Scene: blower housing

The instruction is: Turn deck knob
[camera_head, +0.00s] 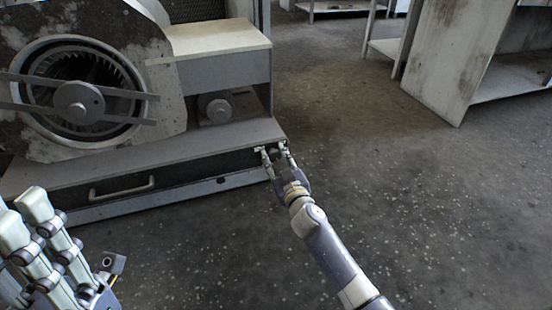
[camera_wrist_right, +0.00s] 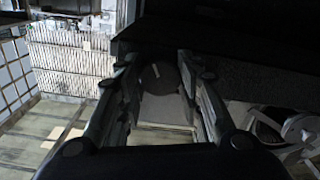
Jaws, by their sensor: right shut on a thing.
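The blower housing (camera_head: 165,75) stands at the upper left on a low deck (camera_head: 60,180) with a dark front face. My right gripper (camera_head: 271,149) reaches the right end of that front face, with one finger on each side. In the right wrist view, a dark rounded knob (camera_wrist_right: 158,77) sits between the far ends of the fingers, and the gripper is shut on it. In the head view the fingers mostly hide the knob. My left gripper (camera_head: 24,217) is at the lower left, in front of the deck and apart from it. Its jaw opening is unclear.
A bar handle (camera_head: 122,188) is on the deck front, left of my right gripper. A round shaft end (camera_head: 216,109) sits above the deck. A worn cabinet (camera_head: 455,55) stands at the upper right. The speckled floor (camera_head: 430,205) at right is clear.

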